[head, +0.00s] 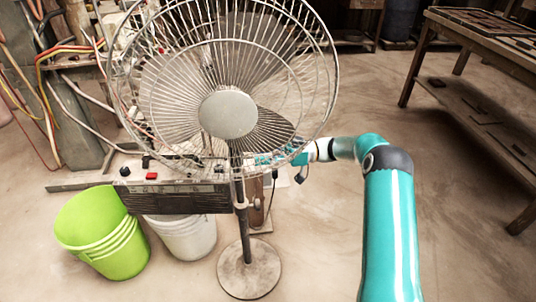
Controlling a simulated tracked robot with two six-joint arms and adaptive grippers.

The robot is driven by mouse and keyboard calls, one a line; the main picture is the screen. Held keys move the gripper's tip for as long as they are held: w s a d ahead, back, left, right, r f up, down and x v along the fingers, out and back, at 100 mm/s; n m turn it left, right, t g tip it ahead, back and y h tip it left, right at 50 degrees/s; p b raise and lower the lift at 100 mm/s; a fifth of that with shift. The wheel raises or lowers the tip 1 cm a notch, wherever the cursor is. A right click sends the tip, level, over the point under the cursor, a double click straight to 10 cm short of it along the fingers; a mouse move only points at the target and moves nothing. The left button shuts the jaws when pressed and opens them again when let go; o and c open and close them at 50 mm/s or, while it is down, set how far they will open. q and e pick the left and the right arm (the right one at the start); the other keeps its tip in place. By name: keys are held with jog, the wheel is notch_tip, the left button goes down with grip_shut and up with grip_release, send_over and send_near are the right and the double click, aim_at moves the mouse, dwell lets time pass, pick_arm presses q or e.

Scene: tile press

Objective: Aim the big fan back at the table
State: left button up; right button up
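The big fan (228,114) stands in the middle of the head view on a pole with a round base (249,270). Its round wire cage faces toward me. My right arm comes in from the lower right and bends left at the elbow. My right gripper (277,158) is at the lower right of the cage, seen partly through or behind the wires. Its fingers are too hidden to tell whether they are open or touch the fan. A wooden table (490,50) stands at the upper right with dark flat pieces on top. My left gripper is not in view.
A machine with a dark front panel (178,198) and a red button stands behind the fan. A green bucket (88,228) and a white bucket (185,238) stand at the lower left. Coloured cables hang at the far left. The floor between fan and table is clear.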

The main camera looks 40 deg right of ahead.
jog(key=shift+s+d, duration=0.1)
jog(key=shift+d, duration=0.2)
jog(key=v, duration=1.1)
jog(key=shift+d, duration=0.15)
jog(key=shift+s+f, duration=0.1)
